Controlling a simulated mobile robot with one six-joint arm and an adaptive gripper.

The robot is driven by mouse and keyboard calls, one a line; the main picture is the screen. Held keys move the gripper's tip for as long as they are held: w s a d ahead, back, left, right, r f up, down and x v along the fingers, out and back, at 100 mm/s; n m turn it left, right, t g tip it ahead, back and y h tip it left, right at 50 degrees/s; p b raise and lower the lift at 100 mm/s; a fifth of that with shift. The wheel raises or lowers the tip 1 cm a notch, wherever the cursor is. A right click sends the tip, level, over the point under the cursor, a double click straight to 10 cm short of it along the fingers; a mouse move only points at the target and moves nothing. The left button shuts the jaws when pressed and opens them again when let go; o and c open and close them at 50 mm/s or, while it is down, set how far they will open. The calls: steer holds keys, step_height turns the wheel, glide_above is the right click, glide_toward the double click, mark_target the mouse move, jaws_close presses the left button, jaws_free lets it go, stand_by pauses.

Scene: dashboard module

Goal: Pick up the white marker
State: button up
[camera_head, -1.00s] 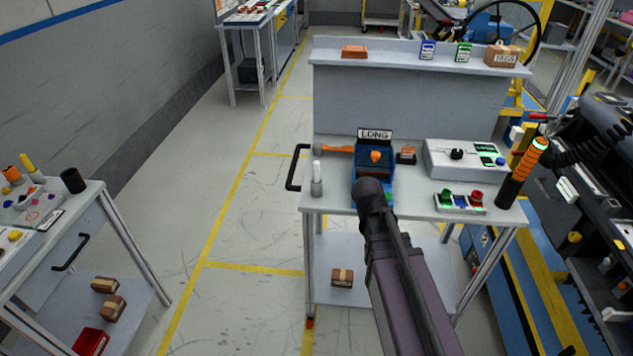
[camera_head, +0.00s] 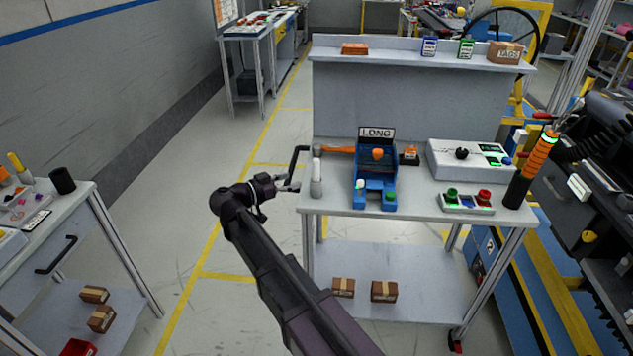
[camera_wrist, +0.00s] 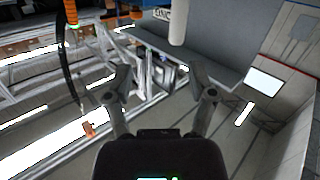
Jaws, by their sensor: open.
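The white marker (camera_head: 316,172) stands upright at the left edge of the workbench top (camera_head: 333,202), by the black side handle. It also appears as a pale cylinder (camera_wrist: 178,22) at the top of the wrist view, beyond the fingertips. My gripper (camera_head: 290,184) is just left of the marker, past the bench edge, pointing right towards it. In the wrist view my gripper (camera_wrist: 158,82) has its two fingers spread with nothing between them. A gap separates the fingers from the marker.
The black handle (camera_head: 293,168) sticks out beside my gripper. A blue LONG holder (camera_head: 375,188) stands right of the marker, with an orange-handled tool (camera_head: 341,149) behind. A control box (camera_head: 460,160) is further right. Open floor lies left of the bench.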

steer(key=a, duration=0.2)
steer(key=a+r+t, duration=0.1)
steer(key=shift+s+a+r+m, duration=0.1)
steer(key=shift+s+a+m, duration=0.05)
steer(key=shift+a+m, duration=0.2)
glide_toward(316, 160)
steer(key=x, duration=0.5)
steer(key=shift+a+f, duration=0.15)
steer(key=shift+f, duration=0.1)
stand_by(0.3)
steer(key=shift+b+x, duration=0.5)
steer(key=shift+x, duration=2.2)
steer(key=shift+f, duration=0.15)
